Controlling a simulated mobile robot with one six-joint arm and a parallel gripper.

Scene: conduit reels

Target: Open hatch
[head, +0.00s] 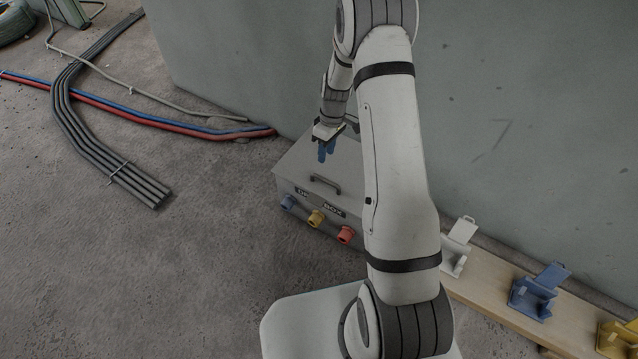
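A grey box (303,213) stands on the floor against the wall, partly hidden behind my arm. Its flat top hatch (302,163) looks closed and carries a dark bar handle (326,184) near the front edge. Blue (288,202), yellow (315,218) and red (345,235) round fittings stick out of its front, below small dark labels. My gripper (326,150), with blue fingertips, points down above the hatch, behind the handle in the picture and apart from it. The fingers are too small to tell whether they are open. I see nothing held.
A wooden board (480,290) at right carries white (455,258), blue (536,292) and yellow (618,340) brackets. Grey conduits (110,165) and red and blue pipes (150,118) lie on the floor at left. The wall (240,60) rises behind the box. The floor at front left is clear.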

